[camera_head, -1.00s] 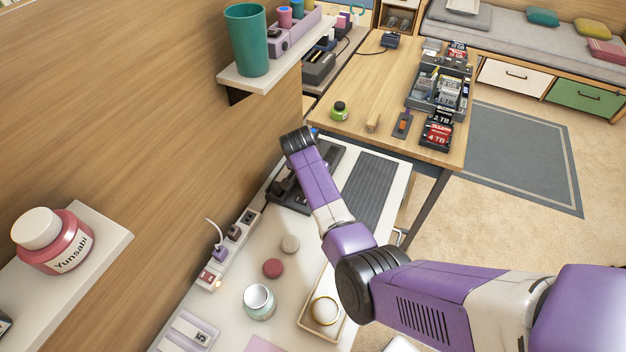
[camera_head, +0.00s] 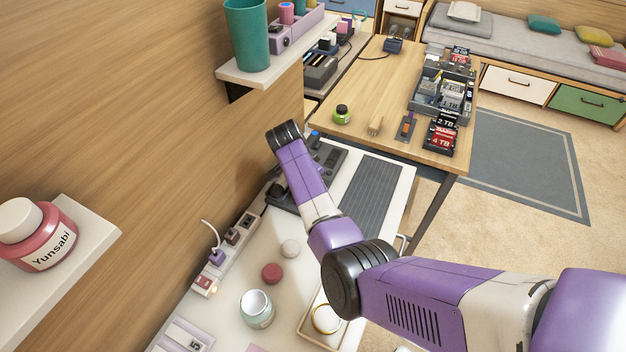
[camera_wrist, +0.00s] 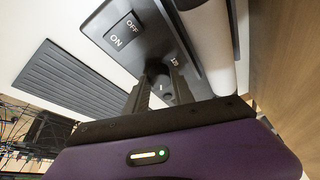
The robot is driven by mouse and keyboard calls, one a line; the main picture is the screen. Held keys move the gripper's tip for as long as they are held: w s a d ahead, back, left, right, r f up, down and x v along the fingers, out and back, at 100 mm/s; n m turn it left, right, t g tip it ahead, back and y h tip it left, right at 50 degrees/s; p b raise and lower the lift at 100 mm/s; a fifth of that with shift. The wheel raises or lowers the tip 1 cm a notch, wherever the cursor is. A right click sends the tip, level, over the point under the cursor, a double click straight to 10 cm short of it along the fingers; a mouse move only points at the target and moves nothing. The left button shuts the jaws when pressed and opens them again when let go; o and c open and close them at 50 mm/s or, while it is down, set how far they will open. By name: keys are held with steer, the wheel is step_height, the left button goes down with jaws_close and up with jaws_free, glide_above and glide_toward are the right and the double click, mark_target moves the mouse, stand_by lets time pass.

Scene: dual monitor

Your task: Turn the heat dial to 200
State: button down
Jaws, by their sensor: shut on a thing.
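The black heat unit (camera_wrist: 150,45) shows close up in the wrist view, with an ON/OFF switch (camera_wrist: 124,28) and a small dark round dial (camera_wrist: 160,72). Part of a number is printed beside the dial, too small to read surely. My gripper (camera_wrist: 161,80) has its two dark fingers on either side of the dial and is shut on it. The dial's pointer and setting cannot be read. In the head view the unit (camera_head: 328,160) is partly covered by my purple arm, and the gripper is hidden there.
A grey ribbed pad (camera_head: 370,195) lies beside the unit. A power strip (camera_head: 228,250), a jar (camera_head: 257,308) and two small round lids are nearer. A wooden wall stands close on the left, with a shelf holding a teal cup (camera_head: 246,35) above.

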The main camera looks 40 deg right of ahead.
steer(key=c, duration=1.1)
jaws_free()
steer(key=v, duration=0.7)
steer(key=shift+a+r, duration=0.15)
steer(key=shift+r, duration=0.25)
